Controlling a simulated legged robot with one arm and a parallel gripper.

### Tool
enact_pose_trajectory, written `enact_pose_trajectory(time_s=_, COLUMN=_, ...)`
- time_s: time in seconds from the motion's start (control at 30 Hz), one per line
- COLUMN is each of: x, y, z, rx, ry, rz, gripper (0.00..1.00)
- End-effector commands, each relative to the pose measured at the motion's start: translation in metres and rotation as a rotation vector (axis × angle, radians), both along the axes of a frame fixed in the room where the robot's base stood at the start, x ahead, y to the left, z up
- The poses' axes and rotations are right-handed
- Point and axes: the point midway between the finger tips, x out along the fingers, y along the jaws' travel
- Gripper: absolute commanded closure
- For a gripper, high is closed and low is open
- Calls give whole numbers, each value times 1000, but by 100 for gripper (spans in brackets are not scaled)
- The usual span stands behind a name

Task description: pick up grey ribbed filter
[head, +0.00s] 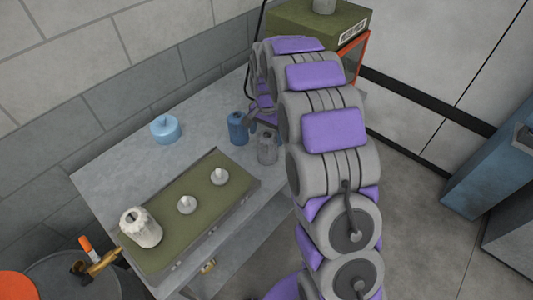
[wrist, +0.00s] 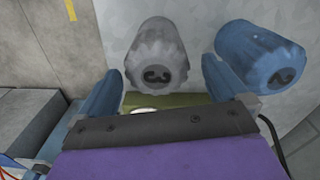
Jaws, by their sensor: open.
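The grey ribbed filter (head: 267,149) stands on the grey table beside my arm in the head view. In the wrist view the grey ribbed filter (wrist: 157,50) shows its top with a dark mark, ahead of my gripper (wrist: 162,72). My gripper is open, with one blue finger to each side of the filter's near end in the picture. I cannot tell whether either finger touches it. A blue ribbed filter (head: 238,128) stands close by; in the wrist view it (wrist: 264,54) lies just right of the right finger. In the head view my arm hides much of the gripper.
A green tray (head: 180,195) on the table (head: 108,172) holds a white ribbed filter (head: 141,228) and two small white pieces. A light blue container (head: 165,129) stands near the wall. A green box (head: 300,22) is behind my arm. A drum with tools is at lower left.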

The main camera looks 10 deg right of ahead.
Motion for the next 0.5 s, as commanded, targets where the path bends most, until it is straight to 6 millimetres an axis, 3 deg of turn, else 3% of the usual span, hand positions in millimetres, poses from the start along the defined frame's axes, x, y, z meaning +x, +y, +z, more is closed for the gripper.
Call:
enact_pose_trajectory(time_s=0.23, x=-3, y=0, z=-38, rx=1, ry=1, rz=0, gripper=0)
enact_pose_trajectory(time_s=0.5, x=-2, y=1, z=-40, rx=0, ry=-1, rz=0, gripper=0)
